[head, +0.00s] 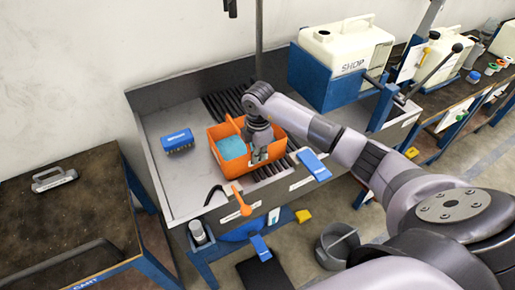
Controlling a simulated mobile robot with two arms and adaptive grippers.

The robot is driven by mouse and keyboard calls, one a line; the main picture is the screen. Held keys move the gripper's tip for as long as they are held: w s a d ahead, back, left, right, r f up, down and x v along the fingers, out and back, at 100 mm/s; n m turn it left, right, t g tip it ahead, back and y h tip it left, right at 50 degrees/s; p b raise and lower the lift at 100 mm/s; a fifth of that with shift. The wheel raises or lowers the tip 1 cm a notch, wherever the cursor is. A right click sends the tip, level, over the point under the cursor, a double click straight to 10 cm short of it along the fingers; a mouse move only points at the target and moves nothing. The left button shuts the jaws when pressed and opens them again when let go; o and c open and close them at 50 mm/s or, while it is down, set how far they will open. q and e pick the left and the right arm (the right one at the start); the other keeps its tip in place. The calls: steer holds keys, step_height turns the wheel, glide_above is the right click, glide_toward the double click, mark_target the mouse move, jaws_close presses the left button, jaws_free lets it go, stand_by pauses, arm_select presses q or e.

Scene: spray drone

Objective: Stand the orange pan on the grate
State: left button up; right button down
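The orange pan (222,168) is an open rectangular box with light blue contents, in the middle of the grey sink. The grate (277,171) is a band of dark slats running from the back of the sink to its front. The pan overlaps the grate on its right side; whether it rests on the slats or hangs just above them I cannot tell. My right gripper (259,154) points down at the pan's right side, its fingers over or at the wall. Whether the fingers are closed on that wall is too small to tell. My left gripper is not in view.
A blue brush (177,141) lies on the sink floor, left of the pan. A white SHOP tank (346,48) in a blue holder stands right of the sink. An orange-handled tool (241,201) and a blue tag (315,166) are at the front rim. A dark workbench (70,215) stands left.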

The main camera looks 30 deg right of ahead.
steer(key=shift+w, duration=0.1)
steer(key=c, duration=2.3)
jaws_free()
steer(key=shift+f, duration=0.1)
steer(key=o, duration=0.5)
steer(key=shift+r, duration=0.3)
step_height(320, 180, up, 12)
steer(key=b, duration=0.3)
steer(key=shift+s, duration=0.3)
steer(key=shift+f, duration=0.2)
